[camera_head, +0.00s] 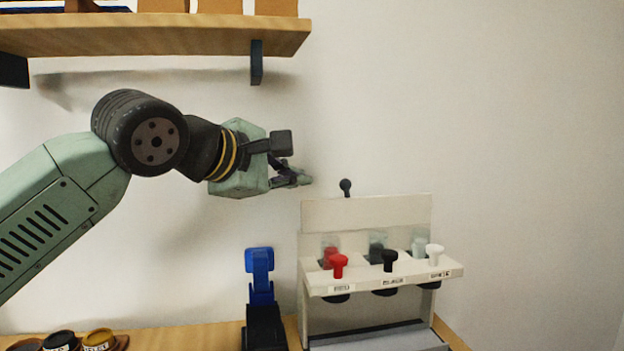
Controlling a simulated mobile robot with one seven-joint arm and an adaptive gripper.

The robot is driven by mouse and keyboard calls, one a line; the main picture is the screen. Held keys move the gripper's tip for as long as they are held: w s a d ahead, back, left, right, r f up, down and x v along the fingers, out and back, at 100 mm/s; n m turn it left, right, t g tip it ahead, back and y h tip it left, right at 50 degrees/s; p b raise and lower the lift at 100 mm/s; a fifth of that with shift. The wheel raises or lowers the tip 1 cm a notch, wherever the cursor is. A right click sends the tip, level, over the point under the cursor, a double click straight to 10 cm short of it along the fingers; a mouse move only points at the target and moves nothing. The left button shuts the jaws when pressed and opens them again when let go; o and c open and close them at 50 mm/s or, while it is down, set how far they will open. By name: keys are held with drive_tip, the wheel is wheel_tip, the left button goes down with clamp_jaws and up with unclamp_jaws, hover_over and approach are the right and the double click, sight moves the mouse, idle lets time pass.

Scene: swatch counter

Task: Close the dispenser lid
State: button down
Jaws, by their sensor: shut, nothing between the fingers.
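The dispenser (372,284) is a cream unit on the counter, with red, black and white knobs along its front ledge. Its lid (365,214) appears as a pale panel standing upright at the back, so it looks open. A black ball knob (345,187) sticks up at the lid's top edge. Clear and coloured parts show behind the front knobs. My gripper (303,179) is shut and empty, in the air left of the lid's knob and slightly above it, apart from it.
A blue device on a black base (262,310) stands just left of the dispenser. Several small paint pots (62,341) sit at the bottom left. A wooden shelf (160,36) with a dark bracket hangs above my arm. The wall space right of the dispenser is clear.

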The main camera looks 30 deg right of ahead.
drive_tip(key=p+x, duration=0.1)
drive_tip(key=x, duration=0.8)
drive_tip(key=shift+s, duration=0.1)
